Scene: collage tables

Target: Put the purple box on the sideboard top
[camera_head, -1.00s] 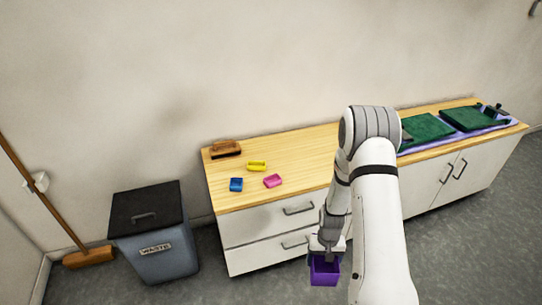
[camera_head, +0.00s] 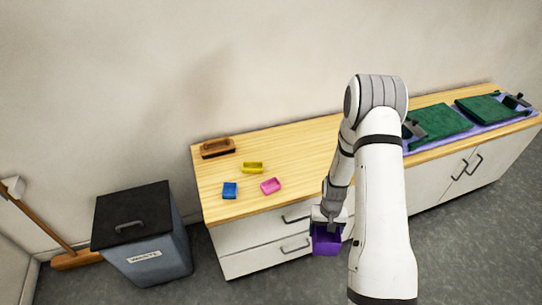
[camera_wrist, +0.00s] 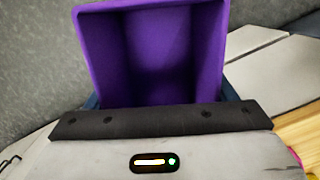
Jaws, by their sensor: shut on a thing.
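The purple box (camera_head: 326,241) is an open-topped box held in my gripper (camera_head: 329,219), in front of the sideboard's drawers and lower than its top. In the wrist view the purple box (camera_wrist: 155,55) fills the upper middle, its inside empty, with my gripper (camera_wrist: 160,104) shut on it. The fingertips are mostly hidden. The sideboard top (camera_head: 300,150) is light wood, with white drawers and doors below. My arm hides part of its middle.
Green trays (camera_head: 440,121) lie on a purple cloth at right. A waste bin (camera_head: 150,255) and a broom (camera_head: 75,259) stand left.

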